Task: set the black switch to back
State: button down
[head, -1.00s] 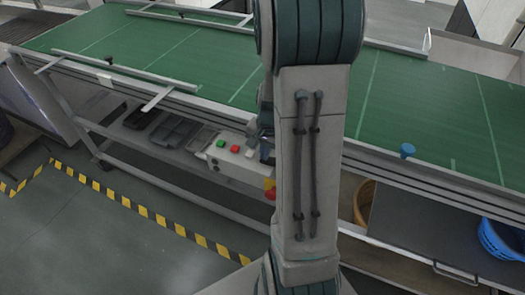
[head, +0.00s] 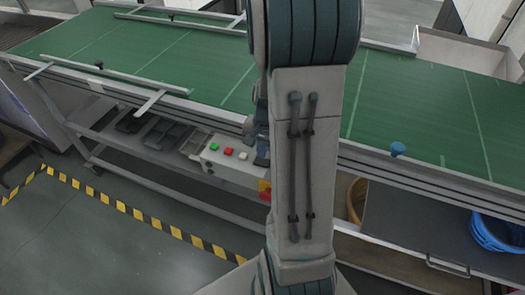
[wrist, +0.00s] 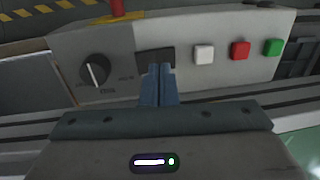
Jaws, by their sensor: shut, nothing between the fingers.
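A black round switch (wrist: 95,70) with a white pointer line sits on the left of the grey control box (wrist: 215,72) in the wrist view. Its pointer stands nearly upright, tilted slightly. Small labels surround it, too blurred to read. My gripper (wrist: 160,70) is shut and empty, to the right of the switch and apart from it. The fingertips are in front of a dark rectangular patch (wrist: 147,56) on the box, partly covering it; contact cannot be told. In the head view my arm hides the switch and the fingertips.
White (wrist: 204,54), red (wrist: 240,50) and green (wrist: 272,47) buttons lie right of my fingers. A red knob on a yellow base (head: 265,190) is on the box. The green conveyor (head: 420,110) runs above it. A blue knob (head: 397,149) stands at its edge.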

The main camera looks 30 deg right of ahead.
aim_at(257, 160)
notch_tip(257, 160, up, 12)
jog(key=w+a, duration=0.1)
jog(key=shift+w, duration=0.15)
dwell(0.5)
